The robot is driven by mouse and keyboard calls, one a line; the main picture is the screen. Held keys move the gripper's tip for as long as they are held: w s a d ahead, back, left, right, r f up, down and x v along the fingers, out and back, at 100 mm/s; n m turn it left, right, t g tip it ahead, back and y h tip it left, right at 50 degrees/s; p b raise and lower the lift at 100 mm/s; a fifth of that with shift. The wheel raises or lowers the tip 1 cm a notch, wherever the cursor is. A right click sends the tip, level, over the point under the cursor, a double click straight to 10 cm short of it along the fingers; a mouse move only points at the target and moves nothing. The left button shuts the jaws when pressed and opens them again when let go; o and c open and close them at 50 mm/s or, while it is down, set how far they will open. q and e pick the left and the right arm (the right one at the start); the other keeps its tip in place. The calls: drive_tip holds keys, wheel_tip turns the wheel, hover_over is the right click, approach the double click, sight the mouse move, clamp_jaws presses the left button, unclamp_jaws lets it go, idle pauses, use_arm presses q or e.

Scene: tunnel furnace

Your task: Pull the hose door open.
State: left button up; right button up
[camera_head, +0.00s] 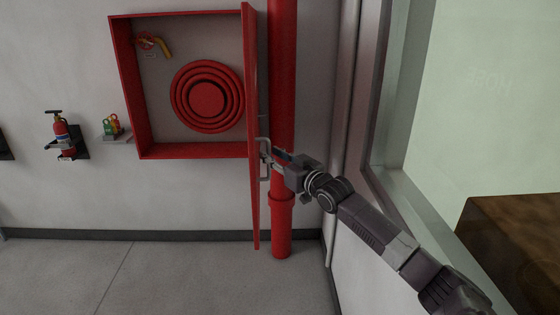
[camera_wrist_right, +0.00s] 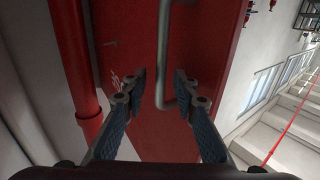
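The red hose door (camera_head: 254,205) stands swung open from its wall cabinet and is seen almost edge-on. Its grey bar handle (camera_head: 264,144) is on the right-facing side. My right gripper (camera_head: 275,156) is at the handle, coming from the right. In the right wrist view, the door (camera_wrist_right: 215,65) fills the middle, and the handle (camera_wrist_right: 163,50) runs down between the fingers of my right gripper (camera_wrist_right: 158,90). The fingers are apart, with a gap on both sides of the bar. My left gripper is not in view.
The open cabinet (camera_head: 127,90) holds a red hose reel (camera_head: 207,99). A red pipe (camera_head: 282,70) stands behind the door, close to my gripper. A fire extinguisher (camera_head: 61,131) hangs on the left wall. A window frame (camera_head: 385,120) is at right. The floor (camera_head: 170,275) in front is clear.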

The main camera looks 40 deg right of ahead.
drive_tip(key=shift+s+a, duration=0.2)
drive_tip(key=shift+s, duration=2.55)
